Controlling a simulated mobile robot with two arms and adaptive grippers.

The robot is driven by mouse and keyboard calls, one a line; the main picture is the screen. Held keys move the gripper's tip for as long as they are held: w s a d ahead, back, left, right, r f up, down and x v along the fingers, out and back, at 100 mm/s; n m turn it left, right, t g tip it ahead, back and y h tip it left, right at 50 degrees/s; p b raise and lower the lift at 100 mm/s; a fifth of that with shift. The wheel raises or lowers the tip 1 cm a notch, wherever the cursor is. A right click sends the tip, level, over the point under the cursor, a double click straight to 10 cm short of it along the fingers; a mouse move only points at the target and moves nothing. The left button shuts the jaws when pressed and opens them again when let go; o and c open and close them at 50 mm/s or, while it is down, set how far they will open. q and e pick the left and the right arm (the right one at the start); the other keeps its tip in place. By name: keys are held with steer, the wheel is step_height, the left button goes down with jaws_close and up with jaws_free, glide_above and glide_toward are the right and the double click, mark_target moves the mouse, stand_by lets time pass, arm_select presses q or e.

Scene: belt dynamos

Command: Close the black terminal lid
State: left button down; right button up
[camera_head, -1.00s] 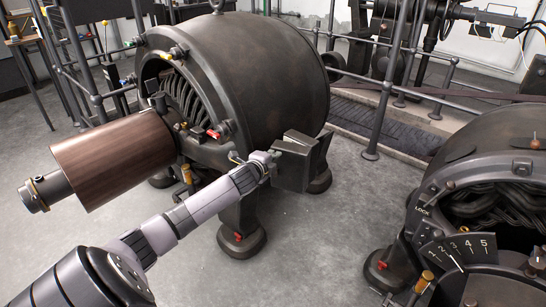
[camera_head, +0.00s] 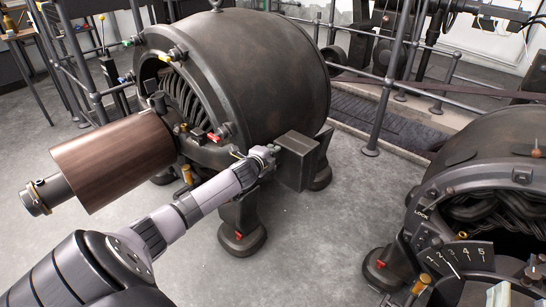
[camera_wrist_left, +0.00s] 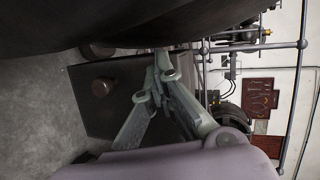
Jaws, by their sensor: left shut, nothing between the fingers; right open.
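The black terminal box (camera_head: 294,172) is mounted low on the near right side of the big dark dynamo. Its black lid (camera_head: 297,143) appears as a flat, lighter top face. Whether it is fully seated cannot be told. My left gripper (camera_head: 265,153) is shut and empty, its tip close to the box's upper left edge; contact is unclear. In the left wrist view, the shut fingers (camera_wrist_left: 165,85) are beside a dark panel with a brown knob (camera_wrist_left: 102,88).
The dynamo body (camera_head: 265,65) rises directly behind the box. A brown pulley (camera_head: 113,160) projects at the left. A second machine (camera_head: 490,180) with a numbered dial stands at the right. Railings (camera_head: 390,80) run behind. Grey floor (camera_head: 320,235) lies open between the machines.

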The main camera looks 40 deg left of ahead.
arm_select(q)
steer(key=shift+a+r, duration=0.25)
steer(key=v, duration=1.2)
steer(key=shift+d+f, duration=0.2)
steer(key=shift+f, duration=0.15)
